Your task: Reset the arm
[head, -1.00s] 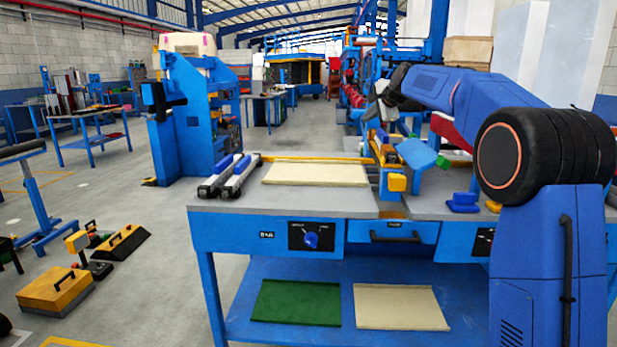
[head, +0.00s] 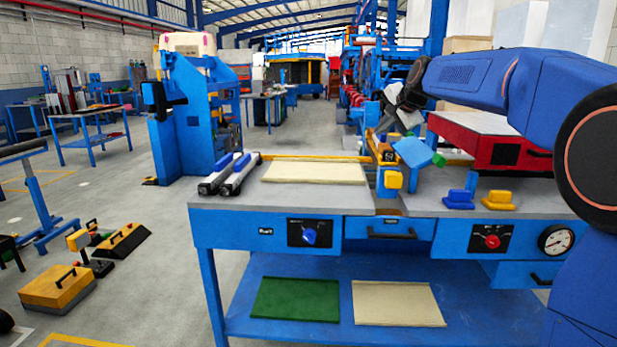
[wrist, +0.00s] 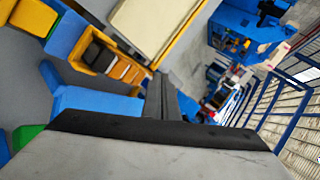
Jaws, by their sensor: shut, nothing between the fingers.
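My gripper (head: 385,126) is above the workbench, near the blue and yellow clamp device (head: 392,165) in the middle of the bench. In the wrist view my dark fingers (wrist: 162,100) are together with nothing between them. My blue arm comes in from the right of the head view, raised above the bench. The clamp device also shows in the wrist view (wrist: 100,57), below and beside the fingers. I cannot tell the exact gap between fingers and device.
A cream panel (head: 315,172) and two rollers (head: 228,174) lie on the bench's left. A red box (head: 490,145), a blue block (head: 459,199) and a yellow block (head: 499,200) are on its right. Green (head: 295,299) and cream (head: 397,303) panels lie on the lower shelf.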

